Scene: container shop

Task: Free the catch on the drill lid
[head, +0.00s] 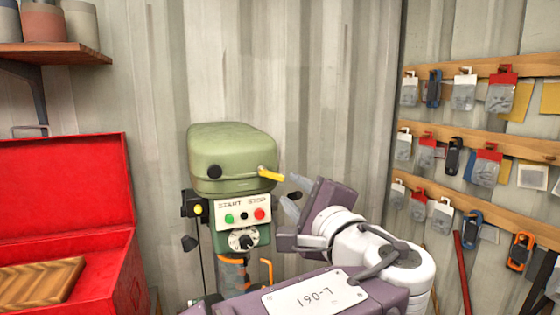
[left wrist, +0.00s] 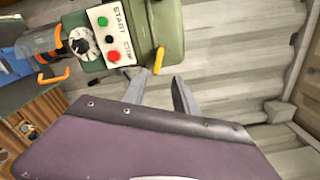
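The green drill head with its lid (head: 232,150) stands against the corrugated wall, and the lid looks shut. A yellow catch (head: 269,173) sticks out from the lid's right side; it also shows in the left wrist view (left wrist: 159,61). My left gripper (head: 291,194) is to the right of the catch, a little lower in the head view. Its two grey fingers are apart with nothing between them. In the left wrist view the catch lies just beyond the fingertips (left wrist: 160,78), between their lines, with no clear contact. My right gripper is not in view.
A START/STOP panel (head: 243,214) and a dial (head: 244,240) sit just below the lid. An open red toolbox (head: 66,187) stands at the left. Wooden rails with hanging packages (head: 477,137) line the right wall.

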